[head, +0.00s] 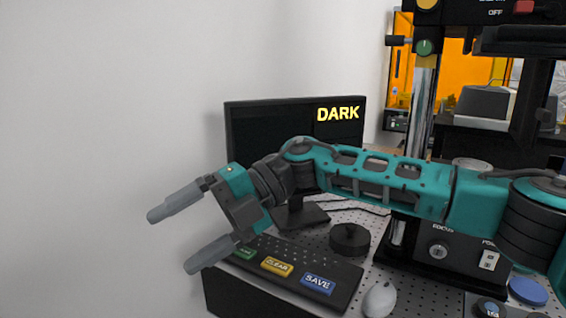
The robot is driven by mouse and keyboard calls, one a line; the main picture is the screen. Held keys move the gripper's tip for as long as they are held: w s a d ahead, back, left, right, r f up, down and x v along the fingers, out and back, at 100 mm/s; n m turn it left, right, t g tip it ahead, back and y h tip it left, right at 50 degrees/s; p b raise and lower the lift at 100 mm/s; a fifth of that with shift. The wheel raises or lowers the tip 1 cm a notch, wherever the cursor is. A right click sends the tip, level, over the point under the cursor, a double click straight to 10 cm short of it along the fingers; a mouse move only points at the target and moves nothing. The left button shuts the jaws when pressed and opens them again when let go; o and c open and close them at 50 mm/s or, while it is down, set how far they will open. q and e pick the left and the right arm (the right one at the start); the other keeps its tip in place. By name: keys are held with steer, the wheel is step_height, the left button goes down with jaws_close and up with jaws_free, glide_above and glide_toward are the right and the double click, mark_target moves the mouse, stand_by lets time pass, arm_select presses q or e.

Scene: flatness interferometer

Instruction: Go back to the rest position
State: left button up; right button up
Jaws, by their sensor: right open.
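My right gripper (172,236) is open and empty, at the left of the head view. Its two grey fingers are spread apart and point left, toward the bare wall. It is in front of and to the left of the keypad in the picture. My right arm, teal and black, comes in from the right edge and crosses in front of the monitor and the instrument column. My left gripper is not in view.
A monitor (262,128) shows "DARK". A keypad (335,294) with green, yellow and blue keys, a mouse (379,300) and a black round knob (349,239) sit on a perforated bench. The instrument column (421,110) stands right. The left side is clear wall.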

steer(key=s+a+f+m+t+y, duration=0.1)
steer(key=s+a+m+y, duration=0.1)
steer(key=a+m+y, duration=0.45)
steer(key=w+d+f+m+t+h, duration=0.3)
steer(key=d+f+m+t, duration=0.6)
steer(key=m+t, duration=0.25)
steer(key=w+d+f+m+t+h, duration=0.3)
steer(key=d+f+m+t, duration=0.5)
steer(key=m+t, duration=0.3)
steer(key=s+d+f+m+g+h, duration=0.3)
steer(key=s+d+f+m+h, duration=0.1)
steer(key=s+d+f, duration=0.4)
steer(key=s+d+f+m+g+h, duration=0.3)
steer(key=s+d+f+h, duration=0.3)
steer(key=d+f, duration=0.5)
step_height(320, 180, down, 2)
steer(key=shift+s+d+f+m, duration=0.2)
steer(key=shift+s+d+m, duration=0.2)
steer(key=shift+s+m, duration=0.6)
steer(key=shift+s+h, duration=0.1)
steer(key=shift+h, duration=0.15)
